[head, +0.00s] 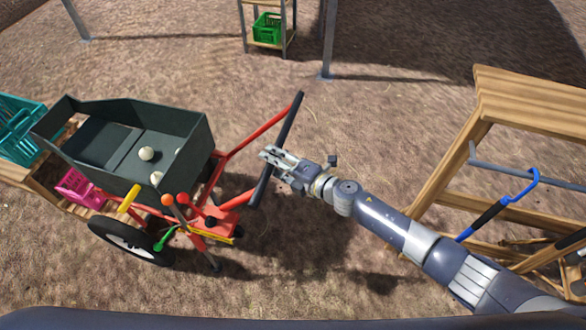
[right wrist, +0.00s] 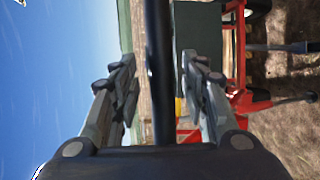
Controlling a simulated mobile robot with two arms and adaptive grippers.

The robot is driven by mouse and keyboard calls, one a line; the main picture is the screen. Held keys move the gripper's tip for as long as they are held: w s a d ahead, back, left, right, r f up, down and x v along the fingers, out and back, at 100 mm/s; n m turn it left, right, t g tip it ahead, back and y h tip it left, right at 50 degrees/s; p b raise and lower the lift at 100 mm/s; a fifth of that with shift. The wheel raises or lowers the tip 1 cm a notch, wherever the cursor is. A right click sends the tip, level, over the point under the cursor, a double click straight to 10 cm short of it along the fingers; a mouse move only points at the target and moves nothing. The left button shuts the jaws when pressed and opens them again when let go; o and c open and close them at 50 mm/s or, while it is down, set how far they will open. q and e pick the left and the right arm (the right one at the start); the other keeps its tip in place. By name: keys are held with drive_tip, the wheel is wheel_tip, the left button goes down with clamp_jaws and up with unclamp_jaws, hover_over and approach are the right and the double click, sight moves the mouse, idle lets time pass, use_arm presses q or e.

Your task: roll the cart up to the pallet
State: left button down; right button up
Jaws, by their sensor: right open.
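The cart has a dark green bin (head: 196,150) with a few pale onions in it, a red frame (head: 232,199) and a black wheel (head: 130,241). Its black handle bar (head: 287,124) stands at the frame's right end. The wooden pallet (head: 40,184) lies at the far left, partly hidden by the cart. My right gripper (head: 272,158) is at the middle of the handle bar. In the right wrist view the bar (right wrist: 158,60) passes between the two open fingers, with a gap on each side. My left gripper is not in view.
A teal crate (head: 18,130) and a pink crate (head: 80,189) are on the pallet side, left of the cart. A wooden frame (head: 530,105) with a blue-handled tool (head: 505,203) stands at right. A rack with a green crate (head: 266,28) is behind. Dirt ground is open between.

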drive_tip(key=v, duration=1)
drive_tip(key=shift+s, duration=0.1)
